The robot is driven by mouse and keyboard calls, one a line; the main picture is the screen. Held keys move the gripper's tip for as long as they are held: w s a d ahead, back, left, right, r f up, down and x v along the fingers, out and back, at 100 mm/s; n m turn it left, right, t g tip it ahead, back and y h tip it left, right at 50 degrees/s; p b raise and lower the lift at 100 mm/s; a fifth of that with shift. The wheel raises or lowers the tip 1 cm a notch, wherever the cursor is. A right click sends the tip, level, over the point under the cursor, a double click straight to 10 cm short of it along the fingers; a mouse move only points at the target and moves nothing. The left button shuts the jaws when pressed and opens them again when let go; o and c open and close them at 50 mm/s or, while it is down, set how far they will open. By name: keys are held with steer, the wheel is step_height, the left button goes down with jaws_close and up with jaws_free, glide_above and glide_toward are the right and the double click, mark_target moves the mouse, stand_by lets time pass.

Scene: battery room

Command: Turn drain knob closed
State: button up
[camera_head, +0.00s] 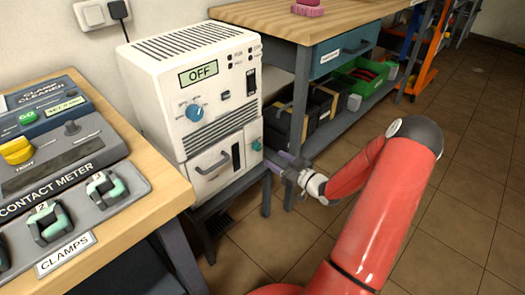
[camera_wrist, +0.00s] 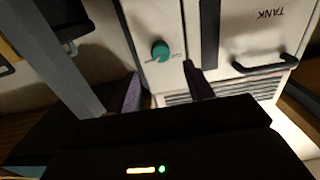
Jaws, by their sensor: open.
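The small teal knob (camera_head: 257,145), likely the drain knob, is on the right of the white machine's lower front panel. In the wrist view, the teal knob (camera_wrist: 160,51) appears upside down with a thin marked line across it. Its setting is too small to read. My gripper (camera_head: 284,161) is to the right of the knob, apart from it, with purplish fingers pointing toward the machine. In the wrist view my gripper (camera_wrist: 164,86) is open and empty, its fingers spread below the knob.
The white machine (camera_head: 213,57) shows OFF and has a blue knob (camera_head: 194,112). A drawer handle (camera_head: 213,165) and dark slot (camera_head: 236,156) are left of the teal knob. A workbench (camera_head: 335,22) with a lower shelf of boxes stands behind my arm. A clamp-cleaner panel (camera_head: 50,115) is left.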

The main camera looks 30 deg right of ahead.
mark_target(260, 149)
steer(key=x, duration=0.7)
steer(key=shift+w+a+p, duration=0.1)
steer(key=shift+w+p, duration=0.15)
steer(key=shift+p, duration=0.1)
steer(key=c, duration=1)
